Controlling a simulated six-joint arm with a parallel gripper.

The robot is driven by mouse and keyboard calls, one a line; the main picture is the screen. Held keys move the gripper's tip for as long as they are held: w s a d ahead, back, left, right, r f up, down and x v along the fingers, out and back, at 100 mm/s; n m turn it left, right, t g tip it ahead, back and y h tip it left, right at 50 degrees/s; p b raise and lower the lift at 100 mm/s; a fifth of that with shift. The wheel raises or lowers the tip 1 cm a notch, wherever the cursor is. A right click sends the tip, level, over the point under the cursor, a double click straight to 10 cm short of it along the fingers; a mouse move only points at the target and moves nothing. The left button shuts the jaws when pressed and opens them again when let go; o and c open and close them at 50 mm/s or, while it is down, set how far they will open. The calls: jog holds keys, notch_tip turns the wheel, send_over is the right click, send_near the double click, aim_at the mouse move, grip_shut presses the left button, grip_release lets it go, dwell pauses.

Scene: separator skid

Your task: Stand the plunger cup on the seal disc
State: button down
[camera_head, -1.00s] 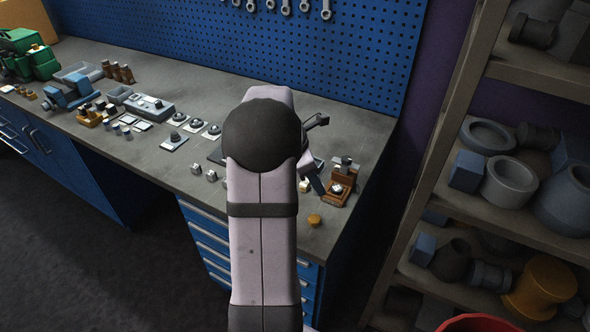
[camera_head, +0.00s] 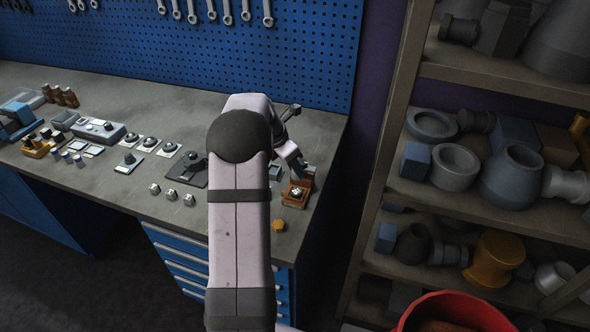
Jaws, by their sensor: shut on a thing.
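My gripper (camera_head: 297,163) is at the right end of the workbench, beyond my arm and partly hidden by it. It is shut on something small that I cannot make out. Just below it stands an orange-brown block (camera_head: 291,200) with a small silver and dark round part (camera_head: 297,192) on top. I cannot tell whether the gripper touches this part. I cannot tell the plunger cup or the seal disc for certain. Several dark round parts on pale plates, such as one plate (camera_head: 168,149), stand left of my arm, with a dark grey plate (camera_head: 187,172) beside it.
Small metal nuts (camera_head: 172,195) lie near the bench front. An orange-brown cylinder (camera_head: 278,225) stands near the right front edge. A blue pegboard (camera_head: 300,50) rises behind the bench (camera_head: 120,185). A loaded shelf (camera_head: 470,205) and a red bin (camera_head: 455,300) are to the right.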

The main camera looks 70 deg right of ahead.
aim_at(295, 177)
jog(key=shift+f, duration=0.1)
notch_tip(295, 177, down, 4)
jog(key=b, duration=0.4)
jog(key=shift+b, duration=0.3)
jog(key=shift+f, duration=0.6)
jog(key=shift+p, duration=0.75)
dwell(0.7)
jog(key=shift+f, duration=0.4)
dwell(0.6)
jog(key=c, duration=1.1)
grip_release()
jog(key=shift+o, duration=0.3)
jog(key=shift+r, duration=0.2)
